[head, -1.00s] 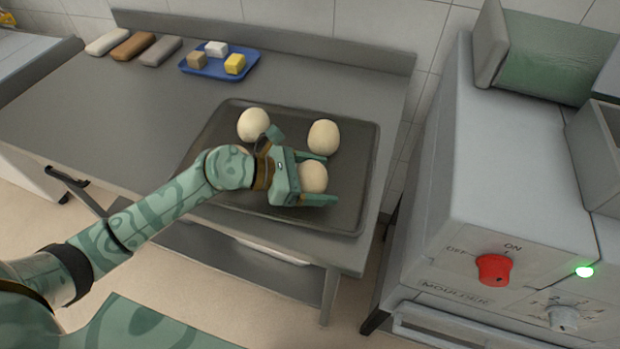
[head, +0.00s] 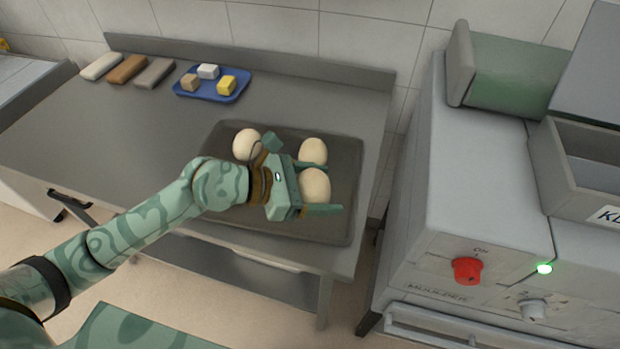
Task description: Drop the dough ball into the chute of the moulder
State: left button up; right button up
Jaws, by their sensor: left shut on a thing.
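A pale dough ball (head: 315,186) sits between the fingers of my left gripper (head: 318,188), which is shut on it over the right part of the dark tray (head: 335,225). I cannot tell whether this ball is clear of the tray. Two more dough balls, one at the tray's back left (head: 246,143) and one just behind the held one (head: 313,152), lie on the tray. The moulder (head: 475,185) is the grey machine at the right. An open-topped grey box (head: 570,195) on it, cut off by the picture edge, may be its chute. My right gripper is out of view.
The steel table (head: 110,140) carries a blue tray (head: 212,96) with several small blocks and, at back left, three long bars (head: 128,69). A red knob (head: 467,270) and a lit green lamp (head: 544,268) are on the moulder's front. A floor gap separates table and moulder.

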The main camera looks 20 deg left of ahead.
pick_arm(q)
jog(key=s+d+r+p, duration=0.2)
jog(key=s+d+r, duration=0.1)
jog(key=s, duration=0.3)
jog(key=shift+s+d, duration=0.3)
jog(key=shift+d, duration=0.4)
